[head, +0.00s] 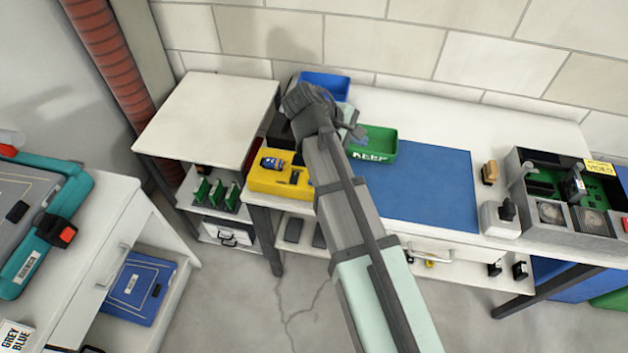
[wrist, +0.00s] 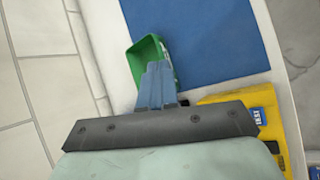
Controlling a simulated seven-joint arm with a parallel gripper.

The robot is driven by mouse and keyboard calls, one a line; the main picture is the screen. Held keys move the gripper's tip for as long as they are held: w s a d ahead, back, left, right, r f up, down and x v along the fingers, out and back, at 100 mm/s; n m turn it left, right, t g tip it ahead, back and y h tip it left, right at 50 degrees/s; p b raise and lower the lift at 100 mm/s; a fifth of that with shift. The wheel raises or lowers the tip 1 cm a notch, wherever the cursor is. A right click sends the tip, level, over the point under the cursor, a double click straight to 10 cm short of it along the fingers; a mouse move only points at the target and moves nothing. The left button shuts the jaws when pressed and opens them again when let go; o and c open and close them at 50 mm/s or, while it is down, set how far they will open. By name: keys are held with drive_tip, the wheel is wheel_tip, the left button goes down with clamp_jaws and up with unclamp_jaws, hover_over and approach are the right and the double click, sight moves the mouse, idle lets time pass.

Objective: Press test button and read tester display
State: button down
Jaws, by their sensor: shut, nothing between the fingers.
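A yellow tester (head: 262,185) stands at the front left of the white workbench. A blue cylinder (head: 272,163) and a small dark part sit on it. In the wrist view the yellow tester (wrist: 280,120) is at the right edge, partly hidden by my wrist, with a blue label reading like "TEST". I cannot make out a button or a display reading. My gripper (head: 357,134) is shut and empty, up and right of the tester, by the green bin. In the wrist view its blue-grey fingers (wrist: 157,68) are together in front of the green bin.
The green "KEEP" bin (head: 378,140) and a blue bin (head: 326,84) stand near my gripper. A blue mat (head: 425,185) lies clear to the right. An open grey case (head: 520,165) stands at the far right. A wall (head: 390,50) runs behind the bench.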

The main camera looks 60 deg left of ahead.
drive_tip(key=s+a+n, duration=0.2)
drive_tip(key=s, duration=1)
drive_tip(key=shift+a+r+t+y, duration=0.25)
drive_tip(key=shift+r+t+y, duration=0.05)
drive_tip(key=shift+r, duration=0.15)
drive_tip(key=shift+f, duration=0.1)
drive_tip(key=shift+f, duration=4.3)
drive_tip(key=shift+f, duration=0.8)
drive_tip(key=shift+r, duration=0.8)
drive_tip(key=shift+r, duration=0.1)
drive_tip(key=shift+r, duration=2.4)
